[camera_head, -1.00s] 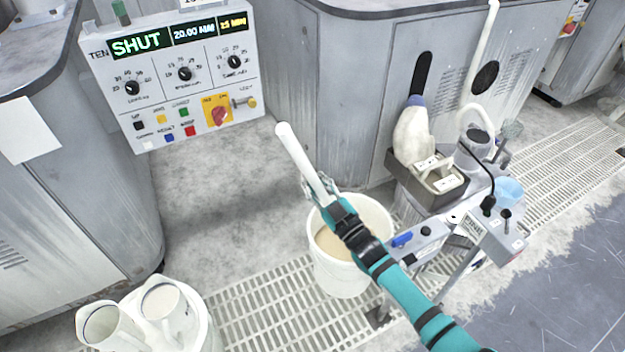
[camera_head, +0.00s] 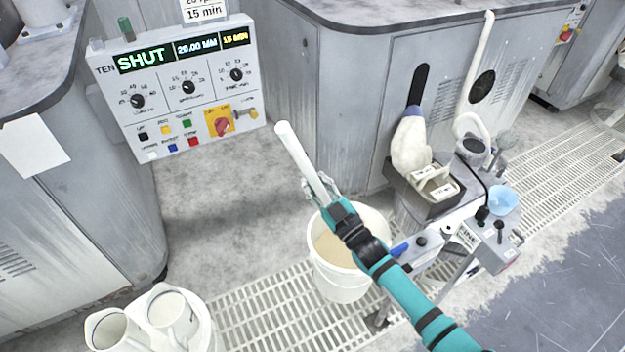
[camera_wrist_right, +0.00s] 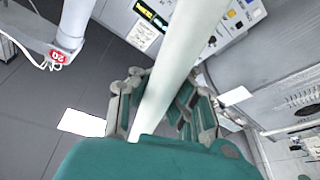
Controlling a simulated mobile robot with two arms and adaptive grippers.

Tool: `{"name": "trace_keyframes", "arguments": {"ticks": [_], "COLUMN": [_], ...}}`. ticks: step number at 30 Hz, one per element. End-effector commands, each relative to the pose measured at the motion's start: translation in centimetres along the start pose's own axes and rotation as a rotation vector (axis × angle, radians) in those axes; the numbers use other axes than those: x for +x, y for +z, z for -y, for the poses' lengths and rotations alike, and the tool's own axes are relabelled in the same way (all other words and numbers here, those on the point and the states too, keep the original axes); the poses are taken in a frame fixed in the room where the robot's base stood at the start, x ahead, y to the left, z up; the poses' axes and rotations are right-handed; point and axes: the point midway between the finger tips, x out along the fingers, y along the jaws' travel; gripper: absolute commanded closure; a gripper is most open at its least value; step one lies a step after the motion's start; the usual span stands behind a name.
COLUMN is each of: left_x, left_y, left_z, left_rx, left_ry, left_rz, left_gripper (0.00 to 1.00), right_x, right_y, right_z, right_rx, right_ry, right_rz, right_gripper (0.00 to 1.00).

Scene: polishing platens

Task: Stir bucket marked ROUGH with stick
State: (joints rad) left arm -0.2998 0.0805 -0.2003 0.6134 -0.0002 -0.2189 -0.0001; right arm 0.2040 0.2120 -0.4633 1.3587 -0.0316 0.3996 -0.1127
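A white bucket (camera_head: 336,286) with beige liquid (camera_head: 332,250) in it stands on the floor grating in the head view. No ROUGH mark is readable on it. My right gripper (camera_head: 328,194) is over the bucket's far rim, shut on a long white stick (camera_head: 298,155). The stick is tilted, its upper end up and to the left. Its lower end is hidden behind my gripper and arm, so I cannot tell whether it is in the liquid. In the right wrist view the stick (camera_wrist_right: 180,60) runs between the fingers (camera_wrist_right: 160,105). My left gripper is not in view.
A control panel (camera_head: 180,88) reading SHUT is at the upper left. White jugs (camera_head: 172,312) stand at the bottom left. A cart (camera_head: 425,200) with a bottle and a pale blue bowl (camera_head: 503,200) is close right of the bucket. Grey machine cabinets (camera_head: 340,100) stand behind.

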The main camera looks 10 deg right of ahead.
Motion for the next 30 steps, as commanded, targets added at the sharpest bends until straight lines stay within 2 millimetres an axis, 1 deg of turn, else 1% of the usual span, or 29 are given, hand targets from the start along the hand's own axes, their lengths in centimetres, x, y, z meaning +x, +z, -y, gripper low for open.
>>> {"name": "trace_keyframes", "arguments": {"ticks": [1, 15, 18, 22, 30], "left_x": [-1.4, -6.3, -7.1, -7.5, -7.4], "left_y": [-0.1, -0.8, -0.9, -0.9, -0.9], "left_z": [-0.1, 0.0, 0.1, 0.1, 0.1], "left_rx": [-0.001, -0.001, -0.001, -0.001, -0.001], "left_ry": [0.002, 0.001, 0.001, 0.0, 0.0], "left_rz": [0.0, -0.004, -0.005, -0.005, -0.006], "left_gripper": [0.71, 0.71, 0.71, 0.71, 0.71], "right_x": [0.5, 1.9, 2.2, 2.3, 2.3], "right_y": [-1.4, -6.3, -7.2, -7.6, -7.5], "right_z": [-0.7, -3.0, -3.3, -3.5, -3.5], "right_rx": [-0.002, -0.002, -0.002, -0.002, -0.001], "right_ry": [0.001, 0.001, 0.001, 0.001, 0.001], "right_rz": [-0.005, -0.004, -0.004, -0.004, -0.004], "right_gripper": [1.0, 1.0, 1.0, 1.0, 1.0]}}
